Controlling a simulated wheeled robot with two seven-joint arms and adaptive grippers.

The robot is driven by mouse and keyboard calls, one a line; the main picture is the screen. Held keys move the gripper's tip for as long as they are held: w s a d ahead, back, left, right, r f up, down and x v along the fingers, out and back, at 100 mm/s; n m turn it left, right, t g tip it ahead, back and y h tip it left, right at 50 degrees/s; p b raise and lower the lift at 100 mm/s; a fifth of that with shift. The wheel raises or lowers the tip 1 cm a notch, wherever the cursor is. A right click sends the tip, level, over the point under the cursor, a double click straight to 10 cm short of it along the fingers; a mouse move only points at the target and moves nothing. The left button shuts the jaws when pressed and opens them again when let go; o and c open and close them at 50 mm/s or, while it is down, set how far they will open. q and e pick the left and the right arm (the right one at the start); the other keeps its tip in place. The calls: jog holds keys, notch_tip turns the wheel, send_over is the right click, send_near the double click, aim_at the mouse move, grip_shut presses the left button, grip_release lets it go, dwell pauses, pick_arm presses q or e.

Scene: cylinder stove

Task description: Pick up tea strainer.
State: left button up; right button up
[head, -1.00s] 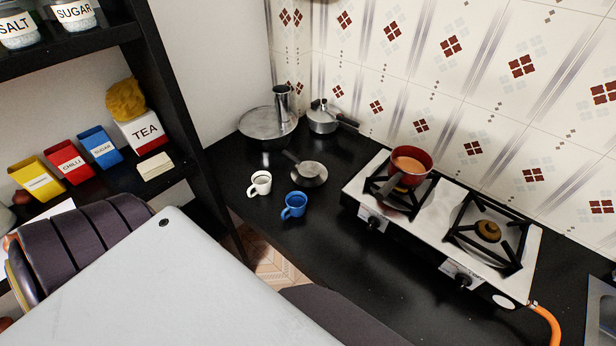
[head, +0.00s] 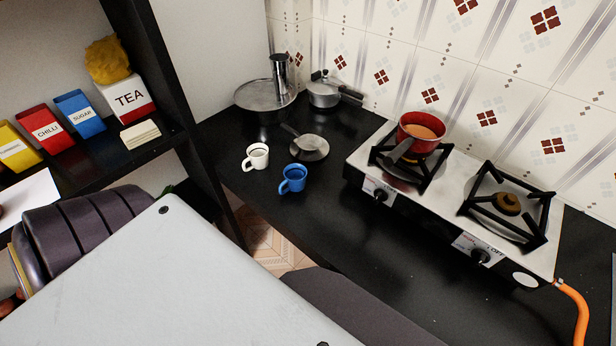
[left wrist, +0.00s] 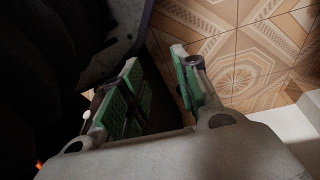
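The tea strainer (head: 309,148) appears to be the small grey round piece lying on the black counter. Its handle points up and left, behind the two mugs. My left gripper (left wrist: 155,60) shows in the left wrist view with its two green-padded fingers apart and nothing between them. It hangs over the patterned floor, away from the strainer. Part of my arm shows at the lower left of the head view, without its gripper. My right gripper is in neither view.
A white mug (head: 257,157) and a blue mug (head: 292,179) stand in front of the strainer. Behind are a round steel tray (head: 250,101) and a lidded pot (head: 322,92). A red pan (head: 420,131) sits on the stove (head: 460,199). A shelf (head: 95,155) borders the left.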

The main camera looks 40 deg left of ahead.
pick_arm(q)
jog(key=w+d+r+t+h+b, duration=0.2)
jog(key=w+d+r+b, duration=0.4)
jog(key=b, duration=1.7)
jog(key=shift+w+r, duration=0.2)
jog(key=shift+w, duration=1.4)
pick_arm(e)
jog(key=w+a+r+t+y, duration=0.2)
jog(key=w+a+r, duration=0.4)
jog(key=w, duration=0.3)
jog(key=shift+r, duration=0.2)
pick_arm(q)
jog(key=shift+d+r+b, duration=0.1)
jog(key=shift+r+b, duration=0.25)
jog(key=shift+b, duration=0.4)
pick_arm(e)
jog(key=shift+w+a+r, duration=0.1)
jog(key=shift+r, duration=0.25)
